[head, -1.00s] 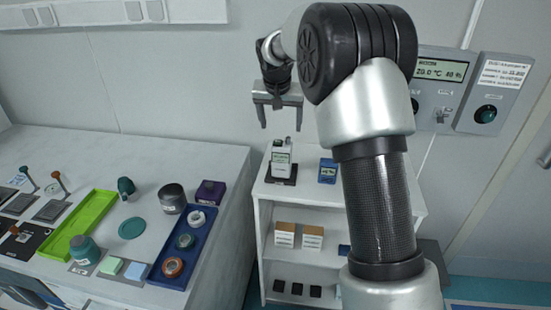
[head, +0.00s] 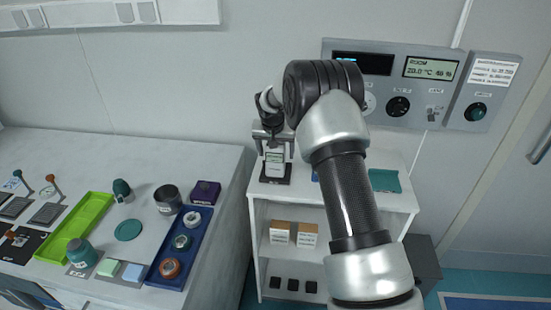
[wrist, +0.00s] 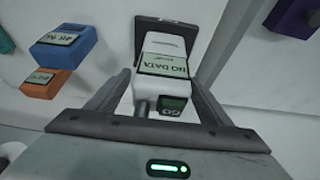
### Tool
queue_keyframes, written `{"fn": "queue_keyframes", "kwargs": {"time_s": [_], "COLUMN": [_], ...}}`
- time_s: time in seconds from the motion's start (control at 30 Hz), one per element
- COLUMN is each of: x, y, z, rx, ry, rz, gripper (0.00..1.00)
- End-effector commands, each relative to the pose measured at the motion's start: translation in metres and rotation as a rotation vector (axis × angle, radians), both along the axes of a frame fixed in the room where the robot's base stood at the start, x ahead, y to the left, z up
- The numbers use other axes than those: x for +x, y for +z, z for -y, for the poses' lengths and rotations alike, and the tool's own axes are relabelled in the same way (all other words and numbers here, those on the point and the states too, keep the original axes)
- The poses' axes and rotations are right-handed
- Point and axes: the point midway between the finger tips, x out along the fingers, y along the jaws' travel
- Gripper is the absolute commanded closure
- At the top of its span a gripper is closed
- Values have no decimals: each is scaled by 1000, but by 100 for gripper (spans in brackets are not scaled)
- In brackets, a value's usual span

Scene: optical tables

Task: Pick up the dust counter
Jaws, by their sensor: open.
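The dust counter looks to be the white handheld instrument (head: 275,165) with a screen, standing on a black pad (head: 265,180) on top of the white shelf unit (head: 345,198). In the wrist view the counter (wrist: 165,48) shows a "NO DATA" screen and a smaller dark "GO" display. My gripper (head: 273,138) is over the counter's top end. In the wrist view my gripper's (wrist: 160,85) two fingers are open, one on each side of the white body. Whether they touch it I cannot tell.
In the wrist view, a blue meter (wrist: 62,48) and an orange one (wrist: 45,82) sit to the left. A teal item (head: 384,180) lies on the shelf top's right. A control panel (head: 400,80) is on the wall behind. The bench at left holds a blue tray (head: 158,284).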

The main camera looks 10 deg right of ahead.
Motion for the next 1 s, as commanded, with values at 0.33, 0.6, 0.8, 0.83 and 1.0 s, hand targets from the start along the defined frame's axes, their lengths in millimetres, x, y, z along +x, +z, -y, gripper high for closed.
{"fn": "queue_keyframes", "kwargs": {"time_s": [0.33, 0.6, 0.8, 0.83, 1.0], "x": [3, 2, 3, 3, 4], "y": [-5, -5, -3, -3, 8], "z": [1, 1, 1, 1, 1], "rx": [1, 0, 0, 0, 0], "ry": [0, 0, 0, 0, 0], "rz": [1, 1, 4, 4, 7], "gripper": [33, 79, 87, 87, 87]}}
